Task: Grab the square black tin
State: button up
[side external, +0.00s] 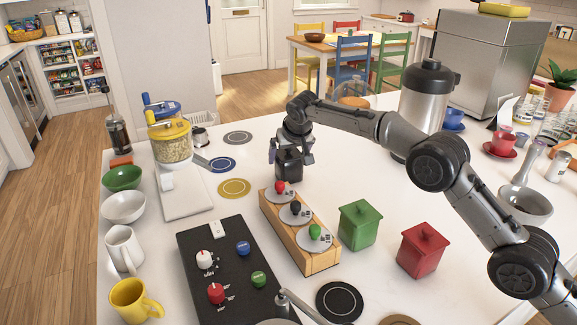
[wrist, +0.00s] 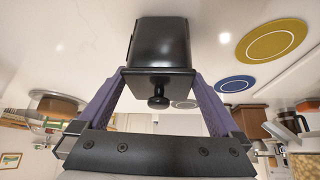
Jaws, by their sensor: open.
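The square black tin (side external: 288,167) stands upright on the white counter, behind the wooden block with three round discs. My gripper (side external: 290,157) is over it, pointing down, with one finger at each side of its upper part. In the wrist view the tin (wrist: 160,42) is at the top centre, its flat lid and round black knob facing me. The purple-grey fingers of my gripper (wrist: 159,74) are apart, with their tips beside the lid's two edges. I cannot tell whether they touch it.
A green tin (side external: 358,225) and a red tin (side external: 423,250) stand to the right and nearer. The wooden block (side external: 308,258) is close in front of the black tin. A yellow coaster (side external: 234,189) lies left. A steel urn (side external: 421,100) stands behind right.

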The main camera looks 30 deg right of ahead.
jog(key=shift+r, duration=0.1)
jog(key=c, duration=1.3)
jog(key=shift+r, duration=0.15)
